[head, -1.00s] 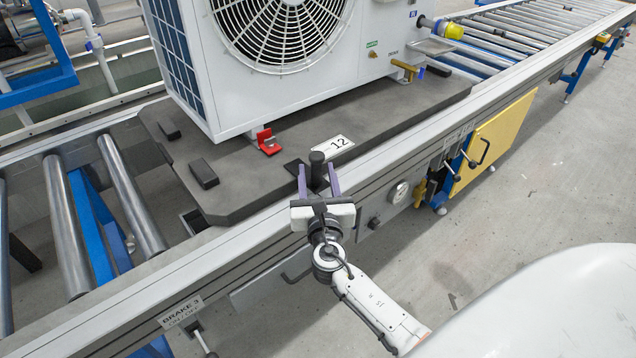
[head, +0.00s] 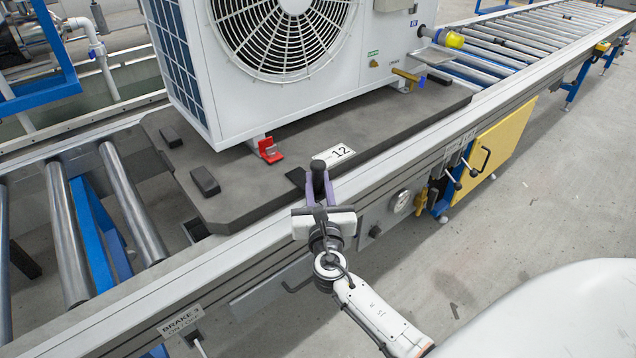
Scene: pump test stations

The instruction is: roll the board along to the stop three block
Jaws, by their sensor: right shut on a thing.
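The dark grey board (head: 245,182) lies on the roller line and carries a white fan unit (head: 196,70). A label with the number 12 (head: 342,153) is on its near edge, beside a short black post (head: 318,166). My right gripper (head: 319,181) is shut on this post, its purple fingers pressed against it from both sides. I cannot make out a stop three block. My left gripper is not in view.
Bare rollers (head: 130,200) lie left of the board, and more rollers (head: 530,35) run off to the upper right. A "BRAKE 3" label (head: 183,321) is on the near rail (head: 235,250). Valve handles, a gauge (head: 400,201) and a yellow panel (head: 502,140) are on the line's near side.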

